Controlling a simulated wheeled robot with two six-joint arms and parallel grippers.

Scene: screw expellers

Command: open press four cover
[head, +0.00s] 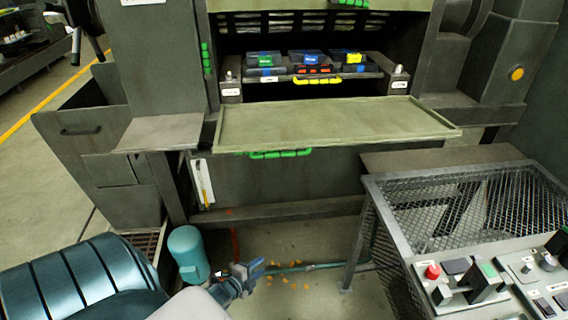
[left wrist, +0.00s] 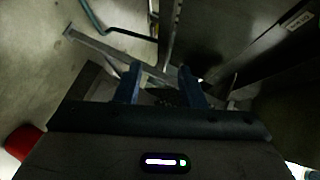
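A grey press stands in the middle of the head view. A flat, rimmed olive panel (head: 340,122) sticks out level below its opening, with a green handle (head: 280,154) under its front edge. The opening above it is uncovered. I cannot read which press is number four. My left gripper (head: 250,274) is low over the floor, in front of and well below the panel, touching nothing that I can see. In the left wrist view, its two blue fingers (left wrist: 160,88) stand apart with nothing clearly between them. My right gripper is not in view.
Blue and yellow-marked units (head: 310,60) sit inside the opening. A mesh-sided frame (head: 460,205) and a control panel with a red button (head: 433,271) stand at the right. Orange bits lie on the floor.

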